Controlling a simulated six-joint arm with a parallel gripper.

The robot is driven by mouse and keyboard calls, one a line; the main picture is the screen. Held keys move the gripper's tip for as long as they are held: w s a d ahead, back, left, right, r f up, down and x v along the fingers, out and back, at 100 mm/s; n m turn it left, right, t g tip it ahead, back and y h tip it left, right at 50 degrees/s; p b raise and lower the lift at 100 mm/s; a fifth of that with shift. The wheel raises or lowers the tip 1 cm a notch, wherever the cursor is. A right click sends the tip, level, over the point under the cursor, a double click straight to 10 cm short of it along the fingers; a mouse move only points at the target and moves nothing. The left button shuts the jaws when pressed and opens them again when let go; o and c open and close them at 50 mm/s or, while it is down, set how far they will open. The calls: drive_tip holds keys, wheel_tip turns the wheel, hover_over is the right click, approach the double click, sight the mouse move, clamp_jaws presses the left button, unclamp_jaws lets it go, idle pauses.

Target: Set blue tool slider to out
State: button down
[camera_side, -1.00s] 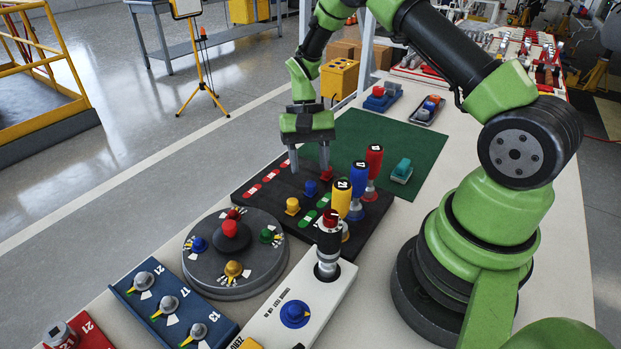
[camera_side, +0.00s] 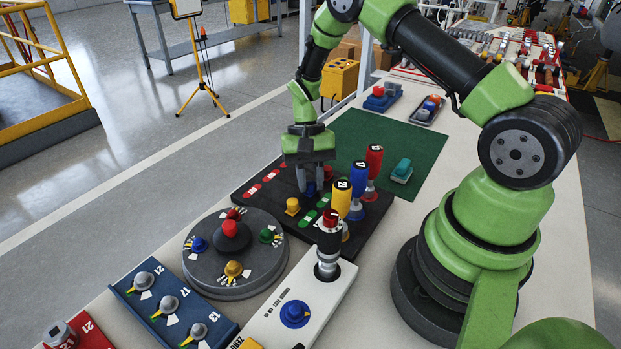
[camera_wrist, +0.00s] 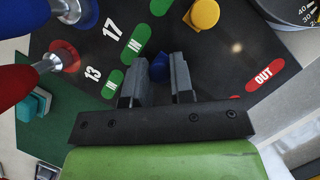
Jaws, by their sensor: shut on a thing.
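The blue tool slider (camera_side: 310,189) is a small blue knob on a black board (camera_side: 262,204) with red and green label strips. My gripper (camera_side: 311,190) is lowered over it, fingers pointing down and shut on the knob. In the wrist view the blue knob (camera_wrist: 159,69) shows between the two grey fingers (camera_wrist: 159,72). Green IN labels (camera_wrist: 134,41) lie to its upper left, and a red OUT label (camera_wrist: 264,75) is to the right. The fingers partly hide the knob and the board near it.
A yellow slider (camera_side: 292,206) and a red slider (camera_side: 326,174) stand close on either side. Upright yellow (camera_side: 341,199), blue (camera_side: 359,178) and red (camera_side: 374,160) handles rise to the right. A round dial panel (camera_side: 237,283) lies in front. The green mat (camera_side: 370,133) behind is mostly clear.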

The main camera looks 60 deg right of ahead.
sight(282, 183)
drive_tip(key=shift+w, duration=3.7)
drive_tip(key=c, duration=1)
unclamp_jaws()
drive_tip(key=shift+r, duration=0.1)
drive_tip(key=shift+v, duration=4.85)
